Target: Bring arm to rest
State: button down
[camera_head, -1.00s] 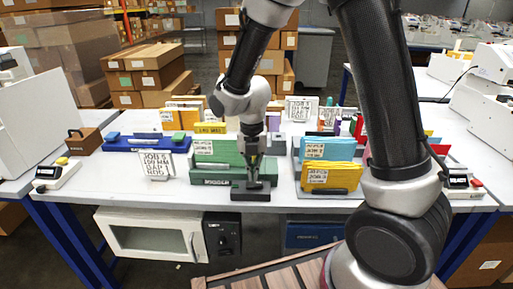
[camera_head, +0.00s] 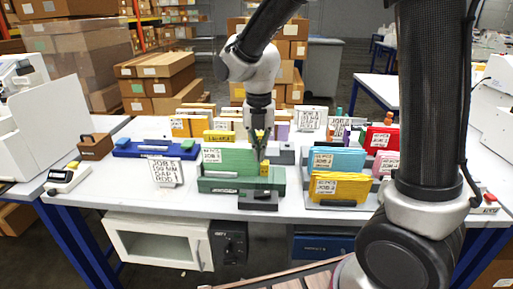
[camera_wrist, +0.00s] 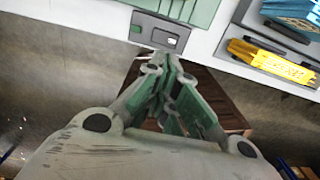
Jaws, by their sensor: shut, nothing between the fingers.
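My gripper (camera_head: 261,150) is above the table in the head view, over the front of the green holder (camera_head: 215,185) with green sheets. A small yellow block (camera_head: 265,169) shows just below its fingertips, and I cannot tell how far apart they are. In the wrist view my gripper (camera_wrist: 170,95) has its fingers drawn together with nothing between them. A dark grey block (camera_head: 258,201) sits on the table in front of the green holder; it also shows in the wrist view (camera_wrist: 150,33).
Blue sheets (camera_head: 336,160) and yellow sheets (camera_head: 340,188) stand in holders right of the green one. A blue tray (camera_head: 155,149) and a white job sign (camera_head: 166,172) stand to the left. A white cabinet (camera_head: 150,243) is under the table.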

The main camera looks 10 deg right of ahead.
jog(key=s+d+r+m+t, duration=0.1)
jog(key=s+d+r+m, duration=0.3)
jog(key=m, duration=0.6)
jog(key=s+d+r+m+t, duration=0.2)
jog(key=s+d+r+m, duration=0.2)
jog(key=s+d+m, duration=0.4)
jog(key=s+d+r+m+t, duration=0.1)
jog(key=s+d+r+m, duration=0.3)
jog(key=m, duration=1)
jog(key=s+d, duration=0.3)
jog(key=shift+d, duration=0.4)
